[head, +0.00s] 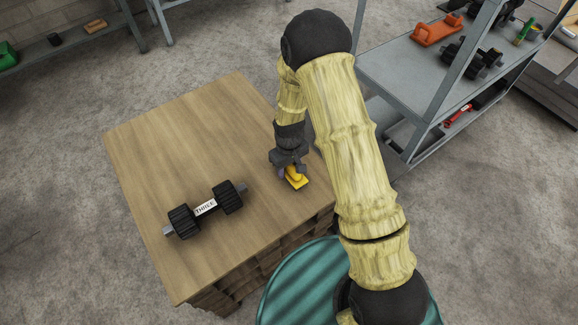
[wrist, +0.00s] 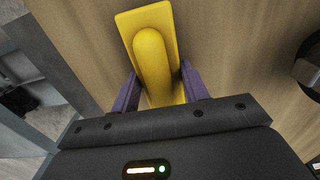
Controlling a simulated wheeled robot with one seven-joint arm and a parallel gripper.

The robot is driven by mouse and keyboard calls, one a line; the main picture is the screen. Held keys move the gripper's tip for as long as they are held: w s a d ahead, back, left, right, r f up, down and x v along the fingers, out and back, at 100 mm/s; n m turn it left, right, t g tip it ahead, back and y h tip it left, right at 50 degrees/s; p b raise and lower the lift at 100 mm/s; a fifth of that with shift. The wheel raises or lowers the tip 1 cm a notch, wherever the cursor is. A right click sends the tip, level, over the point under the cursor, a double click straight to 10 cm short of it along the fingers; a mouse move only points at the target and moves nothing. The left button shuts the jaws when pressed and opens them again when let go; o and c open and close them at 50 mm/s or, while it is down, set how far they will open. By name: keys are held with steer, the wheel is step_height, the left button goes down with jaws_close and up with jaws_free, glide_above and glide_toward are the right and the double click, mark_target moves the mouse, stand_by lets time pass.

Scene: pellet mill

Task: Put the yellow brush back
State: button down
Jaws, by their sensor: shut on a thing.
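The yellow brush (head: 296,178) is at the right side of the wooden table top (head: 200,130). My gripper (head: 289,170) reaches down over it and is shut on it. In the wrist view the yellow brush (wrist: 152,58) lies between the two purple fingers of my gripper (wrist: 158,92), which press on its sides. The wood surface shows close behind it; I cannot tell whether the brush touches the wood.
A black roller labelled THREE (head: 206,207) lies on the table's front left part. A grey shelf rack (head: 400,75) at the right holds an orange tool (head: 437,31), another black roller (head: 472,58) and a green-and-yellow item (head: 526,32). The table's back half is clear.

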steer(key=shift+f, duration=0.15)
steer(key=c, duration=0.7)
jaws_free()
step_height(320, 180, up, 12)
steer(key=shift+r+p, duration=0.15)
steer(key=shift+p, duration=0.45)
